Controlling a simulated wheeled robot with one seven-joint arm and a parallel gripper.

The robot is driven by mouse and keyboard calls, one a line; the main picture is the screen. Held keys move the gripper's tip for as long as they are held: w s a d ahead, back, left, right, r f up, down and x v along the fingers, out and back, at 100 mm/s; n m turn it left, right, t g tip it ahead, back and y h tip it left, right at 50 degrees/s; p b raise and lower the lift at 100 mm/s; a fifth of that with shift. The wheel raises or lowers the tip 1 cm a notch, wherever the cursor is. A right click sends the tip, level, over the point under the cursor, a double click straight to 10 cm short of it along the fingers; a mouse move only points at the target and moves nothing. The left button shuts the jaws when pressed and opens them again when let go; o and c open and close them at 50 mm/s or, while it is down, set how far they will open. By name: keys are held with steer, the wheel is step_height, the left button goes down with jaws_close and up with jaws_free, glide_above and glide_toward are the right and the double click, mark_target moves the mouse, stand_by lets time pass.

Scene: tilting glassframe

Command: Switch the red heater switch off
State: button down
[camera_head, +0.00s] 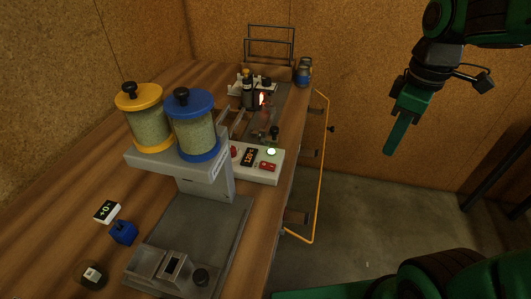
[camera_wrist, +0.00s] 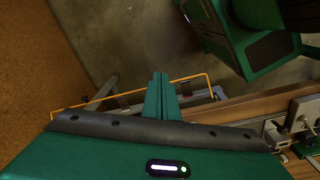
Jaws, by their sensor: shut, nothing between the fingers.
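A white control box (camera_head: 260,176) stands on the bench at its right edge. A red rocker-like switch (camera_head: 268,166) sits on its front right. A dark display with orange-red digits (camera_head: 249,157) is left of that switch, and a round green-white light (camera_head: 271,151) glows behind it. A red knob (camera_head: 234,150) is at the box's left. I cannot tell the switch's position at this size. My gripper (camera_head: 389,151) is shut and empty, hanging in the air well to the right of the bench. Its closed fingers (camera_wrist: 161,78) also show in the wrist view.
A two-hopper machine (camera_head: 205,170) with yellow and blue lids stands left of the box. A flame (camera_head: 262,99) burns behind the box. An orange frame (camera_head: 314,220) juts from the bench's right side. Open floor (camera_head: 360,210) lies beneath my gripper.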

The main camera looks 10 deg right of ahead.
steer(key=w+a+r+n, duration=0.3)
steer(key=w+a+n, duration=0.3)
steer(key=a+n, duration=0.5)
steer(key=r+n+y, duration=0.1)
steer(key=r+n, duration=0.1)
steer(key=n, duration=1)
glide_above(264, 164)
steer(key=d, duration=0.2)
steer(key=shift+s+f, duration=0.15)
steer(key=shift+s, duration=0.2)
steer(key=f, duration=0.4)
steer(key=a+f, duration=0.1)
steer(key=f, duration=0.9)
steer(key=shift+w+a, duration=0.3)
steer(key=shift+a, duration=0.05)
